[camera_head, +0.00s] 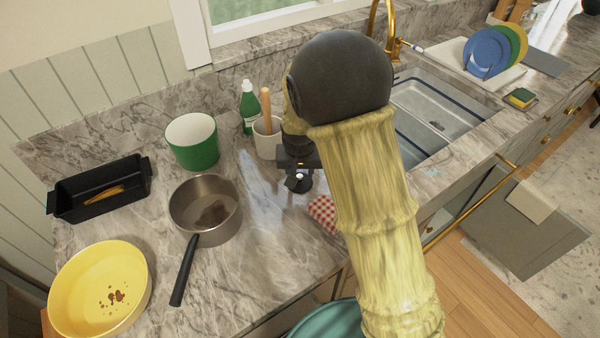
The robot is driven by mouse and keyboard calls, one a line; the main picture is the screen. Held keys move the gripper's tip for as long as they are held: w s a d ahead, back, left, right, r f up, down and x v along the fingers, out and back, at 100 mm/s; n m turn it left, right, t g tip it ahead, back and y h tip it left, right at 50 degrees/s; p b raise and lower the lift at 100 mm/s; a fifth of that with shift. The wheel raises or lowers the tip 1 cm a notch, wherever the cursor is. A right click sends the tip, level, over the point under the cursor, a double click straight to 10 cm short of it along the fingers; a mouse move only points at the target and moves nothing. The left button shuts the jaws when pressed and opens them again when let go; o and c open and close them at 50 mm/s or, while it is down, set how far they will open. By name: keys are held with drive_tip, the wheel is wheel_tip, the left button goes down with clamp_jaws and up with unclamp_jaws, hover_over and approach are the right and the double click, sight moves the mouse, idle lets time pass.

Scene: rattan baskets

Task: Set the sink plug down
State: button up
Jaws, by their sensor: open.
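My gripper (298,170) points down over the marble counter, left of the sink. It is open. A small dark round thing with a pale top, which looks like the sink plug (300,185), sits at or just below the fingertips on the counter. I cannot tell whether the fingers touch it. My arm hides part of the counter to the right and part of the sink (440,103).
A white crock (266,143) with a wooden handle and a green bottle (249,101) stand behind my gripper. A green pot (192,142), a steel saucepan (205,208) and a yellow bowl (98,292) are left. A red checked cloth (322,213) lies near the front edge.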

drive_tip(key=v, duration=1)
drive_tip(key=shift+r, duration=0.25)
drive_tip(key=s+d+f, duration=0.1)
drive_tip(key=s+d, duration=0.6)
drive_tip(key=s+d+f, duration=0.2)
drive_tip(key=s+d, duration=0.6)
drive_tip(key=shift+s+f+g, duration=0.25)
drive_tip(key=shift+s+g, duration=0.05)
